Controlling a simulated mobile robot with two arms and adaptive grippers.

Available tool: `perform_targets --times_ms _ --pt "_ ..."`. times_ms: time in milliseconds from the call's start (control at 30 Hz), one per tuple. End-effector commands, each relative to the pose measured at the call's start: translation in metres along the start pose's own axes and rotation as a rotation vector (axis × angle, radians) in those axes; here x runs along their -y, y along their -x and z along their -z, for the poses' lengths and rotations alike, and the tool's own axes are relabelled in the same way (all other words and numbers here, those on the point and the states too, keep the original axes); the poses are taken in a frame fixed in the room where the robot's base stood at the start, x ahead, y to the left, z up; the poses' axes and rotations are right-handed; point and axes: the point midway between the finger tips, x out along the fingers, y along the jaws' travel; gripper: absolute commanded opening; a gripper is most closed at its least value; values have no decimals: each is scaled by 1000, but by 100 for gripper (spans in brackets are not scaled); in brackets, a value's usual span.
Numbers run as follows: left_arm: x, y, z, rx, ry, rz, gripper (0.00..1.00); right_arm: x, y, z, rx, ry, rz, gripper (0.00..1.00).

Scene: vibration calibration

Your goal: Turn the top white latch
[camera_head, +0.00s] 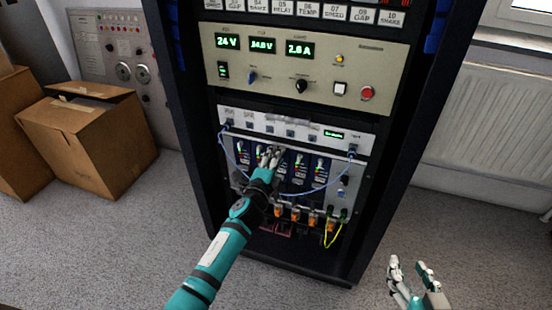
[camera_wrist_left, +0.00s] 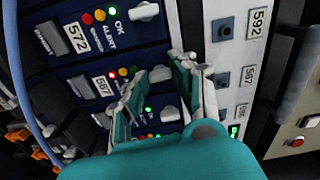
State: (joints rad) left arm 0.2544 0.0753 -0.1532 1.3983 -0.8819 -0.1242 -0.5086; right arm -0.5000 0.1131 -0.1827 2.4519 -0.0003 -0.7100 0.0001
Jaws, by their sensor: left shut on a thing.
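In the head view, my left gripper (camera_head: 271,153) is at the blue-fronted modules in the rack, just under the white patch panel (camera_head: 290,126). In the left wrist view, its two fingers (camera_wrist_left: 159,68) stand on either side of a small white latch (camera_wrist_left: 160,74) on a module front and are shut on it. Another white latch (camera_wrist_left: 143,11) shows at the upper edge, and one more (camera_wrist_left: 169,113) lies between the fingers, lower down. The fingers hide part of the module fronts. My right gripper (camera_head: 408,266) is open and empty at the lower right, away from the rack.
A blue cable (camera_head: 318,187) hangs in front of the modules. Orange connectors (camera_head: 296,214) and a yellow cable (camera_head: 329,236) sit below them. A beige power panel (camera_head: 310,72) is above. Cardboard boxes (camera_head: 90,145) stand at the left; floor at the right is clear.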

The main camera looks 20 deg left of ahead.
Motion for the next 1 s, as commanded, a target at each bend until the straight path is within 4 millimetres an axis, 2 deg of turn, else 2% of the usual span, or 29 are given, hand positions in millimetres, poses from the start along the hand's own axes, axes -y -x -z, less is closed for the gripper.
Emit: perform_targets --times_ms 300,733,767,900,1000 --pt "-1 0 1 -1 -82 -1 0 0 -1 3 -13 0 1 40" --pt "-1 0 1 -2 -90 -2 0 1 -1 3 -14 0 2 40" --pt "-1 0 1 -2 -90 -2 27 1 -1 3 -14 0 2 40" --pt "-1 0 1 -2 -89 -2 45 1 -1 3 -14 0 2 40" --pt "-1 0 0 -1 -89 -1 48 1 -1 3 -14 0 2 40"
